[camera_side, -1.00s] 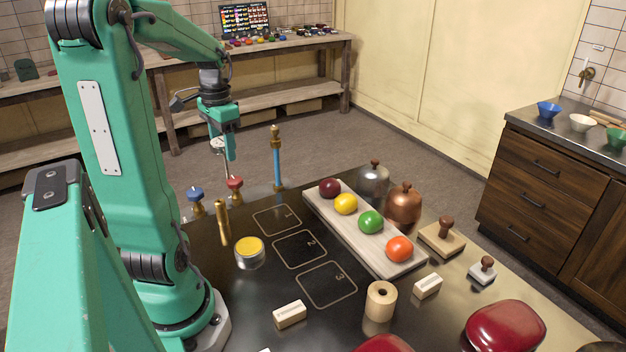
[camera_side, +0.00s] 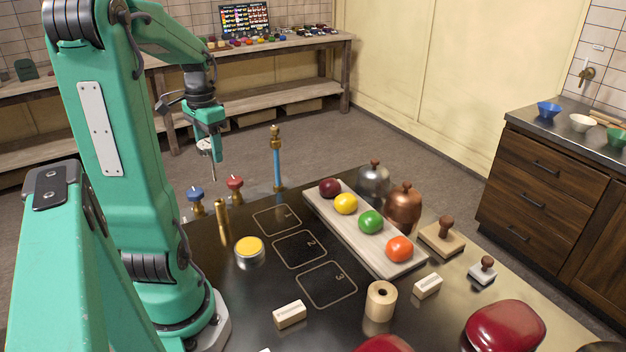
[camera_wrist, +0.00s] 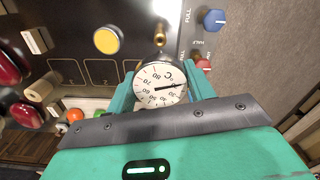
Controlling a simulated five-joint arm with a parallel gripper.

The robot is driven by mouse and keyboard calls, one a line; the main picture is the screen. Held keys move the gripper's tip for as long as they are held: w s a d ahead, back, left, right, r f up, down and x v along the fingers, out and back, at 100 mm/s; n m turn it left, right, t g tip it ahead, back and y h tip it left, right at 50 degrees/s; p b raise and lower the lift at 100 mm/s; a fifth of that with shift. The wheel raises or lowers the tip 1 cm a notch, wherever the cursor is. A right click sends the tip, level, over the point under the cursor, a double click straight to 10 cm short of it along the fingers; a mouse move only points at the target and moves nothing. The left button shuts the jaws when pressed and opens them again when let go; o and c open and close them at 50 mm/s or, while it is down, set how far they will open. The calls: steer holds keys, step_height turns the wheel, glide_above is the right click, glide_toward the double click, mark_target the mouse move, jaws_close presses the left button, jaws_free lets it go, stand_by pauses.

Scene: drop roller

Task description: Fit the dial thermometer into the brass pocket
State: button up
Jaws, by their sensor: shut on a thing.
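My gripper (camera_side: 210,150) is shut on the dial thermometer (camera_side: 204,145), holding it in the air with its thin stem (camera_side: 213,172) pointing down. In the wrist view the round white dial (camera_wrist: 160,84) shows its numbers and °C between the two fingers; the stem is hidden behind it. The brass pocket (camera_side: 222,220) stands as a narrow tube at the table's left edge, nearer the side camera than the thermometer. The pocket also shows in the wrist view (camera_wrist: 160,35) beyond the dial. The thermometer is clear of it.
Blue (camera_side: 196,198) and red (camera_side: 235,187) valve knobs and a blue tube with brass fittings (camera_side: 277,165) stand behind the pocket. A yellow-topped round piece (camera_side: 249,247) sits close right of it. A board (camera_side: 383,242) with coloured balls lies further right.

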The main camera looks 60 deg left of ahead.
mark_target(213, 165)
steer(key=shift+f, duration=2.65)
steer(key=shift+f, duration=3.8)
stand_by(0.5)
steer(key=o, duration=1.1)
